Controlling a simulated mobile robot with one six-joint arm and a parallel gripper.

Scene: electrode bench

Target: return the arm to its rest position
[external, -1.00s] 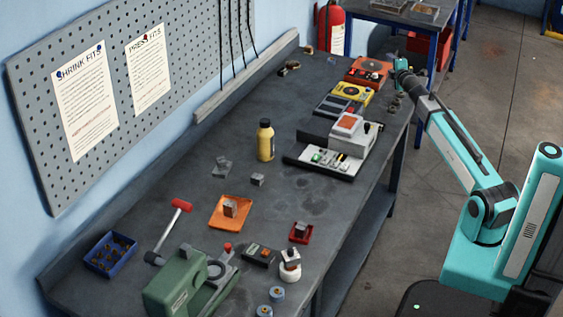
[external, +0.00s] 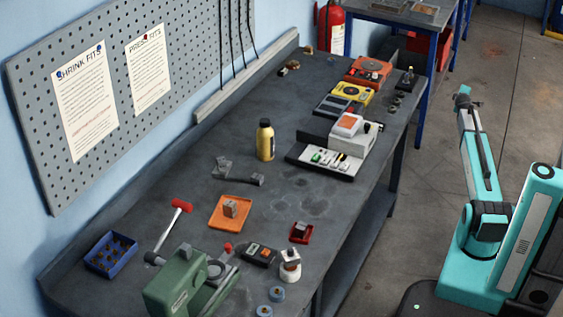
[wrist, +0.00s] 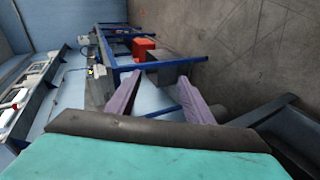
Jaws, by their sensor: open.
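My arm (external: 478,165) stands over the floor to the right of the bench, bent upward from its base. My gripper (external: 463,96) is at the arm's upper end, clear of the bench; it is small and its fingers are hard to make out there. In the wrist view my gripper (wrist: 160,96) shows two purple-grey fingers spread wide apart. Nothing is between them but the floor and furniture behind.
The bench (external: 285,225) lies to the left, holding a yellow bottle (external: 265,140), an orange tray (external: 231,212), a green machine (external: 185,282) and instruments. A second table (external: 405,12) with blue legs and a red bin (wrist: 144,48) are beyond. Floor around the arm is open.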

